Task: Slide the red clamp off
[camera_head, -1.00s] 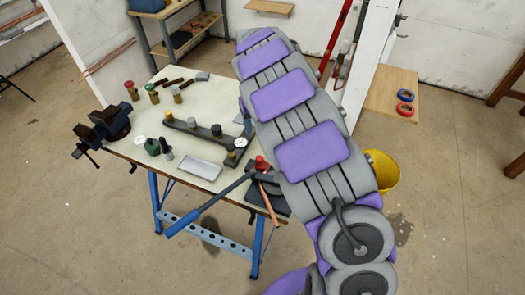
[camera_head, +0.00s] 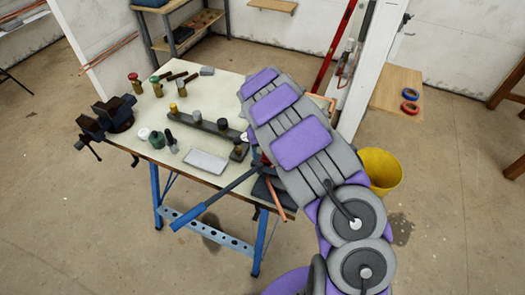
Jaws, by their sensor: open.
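My purple and grey arm crosses the right side of the workbench, and its far end lies over the bench top. My gripper is hidden behind the arm, so its jaws do not show. A small red part (camera_head: 265,159) shows at the arm's left edge, beside the blue-handled tool (camera_head: 215,198) at the bench's right front. Most of it is covered, and I cannot tell whether it is the red clamp. A copper pipe (camera_head: 276,203) sticks out below it, past the bench edge.
The workbench (camera_head: 220,88) holds a vise (camera_head: 108,117), a dark bar (camera_head: 198,121) with fittings, and a grey tray (camera_head: 206,161). A yellow bucket (camera_head: 379,170) stands right of my arm. Red (camera_head: 409,107) and blue (camera_head: 411,94) rings lie on a wooden board. Open floor lies at right.

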